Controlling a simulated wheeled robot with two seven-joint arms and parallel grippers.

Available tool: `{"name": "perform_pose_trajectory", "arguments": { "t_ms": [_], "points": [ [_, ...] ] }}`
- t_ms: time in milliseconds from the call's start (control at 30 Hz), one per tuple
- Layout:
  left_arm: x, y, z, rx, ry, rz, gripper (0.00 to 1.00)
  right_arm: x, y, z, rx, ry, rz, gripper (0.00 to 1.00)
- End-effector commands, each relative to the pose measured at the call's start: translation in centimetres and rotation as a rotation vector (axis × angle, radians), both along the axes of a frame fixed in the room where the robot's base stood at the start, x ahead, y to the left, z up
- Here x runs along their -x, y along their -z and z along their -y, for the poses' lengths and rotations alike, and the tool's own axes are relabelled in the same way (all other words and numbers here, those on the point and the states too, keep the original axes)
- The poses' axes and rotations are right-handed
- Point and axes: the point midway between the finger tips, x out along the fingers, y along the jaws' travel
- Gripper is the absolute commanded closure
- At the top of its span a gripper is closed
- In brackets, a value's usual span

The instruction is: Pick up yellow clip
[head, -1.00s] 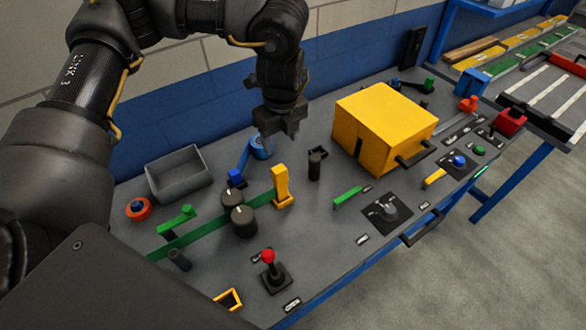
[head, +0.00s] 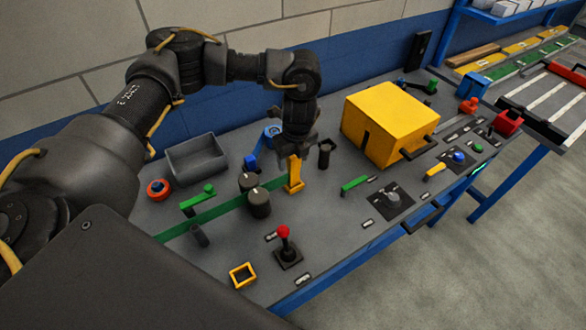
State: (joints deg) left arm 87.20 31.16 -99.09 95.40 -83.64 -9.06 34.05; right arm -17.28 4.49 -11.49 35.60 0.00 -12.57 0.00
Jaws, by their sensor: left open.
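The yellow clip (head: 295,176) stands upright on the grey panel, at the right end of a green strip (head: 220,211). My left gripper (head: 295,152) points down from above and its fingertips are at the top of the clip. The gripper is open. The top of the clip is partly hidden by the fingers, and I cannot tell whether they touch it. My right gripper is out of view.
Two black knobs (head: 258,203) stand just left of the clip. A black post (head: 325,155) and a large yellow box (head: 388,122) are to its right. A grey bin (head: 197,158) is at the back left. A red-topped joystick (head: 285,240) is in front.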

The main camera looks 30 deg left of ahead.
Motion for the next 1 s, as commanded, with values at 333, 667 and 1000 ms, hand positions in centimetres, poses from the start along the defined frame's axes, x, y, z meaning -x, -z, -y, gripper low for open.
{"name": "perform_pose_trajectory", "arguments": {
  "t_ms": [333,667,1000],
  "points": [
    [0.0,0.5,-0.1,0.000,0.000,0.001,0.47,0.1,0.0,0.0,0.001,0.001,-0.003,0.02],
    [0.0,0.5,-0.1,0.000,-0.001,0.001,0.90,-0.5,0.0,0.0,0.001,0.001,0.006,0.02],
    [0.0,0.5,-0.1,0.000,-0.001,0.001,1.00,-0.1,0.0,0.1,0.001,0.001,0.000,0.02]
  ]
}}
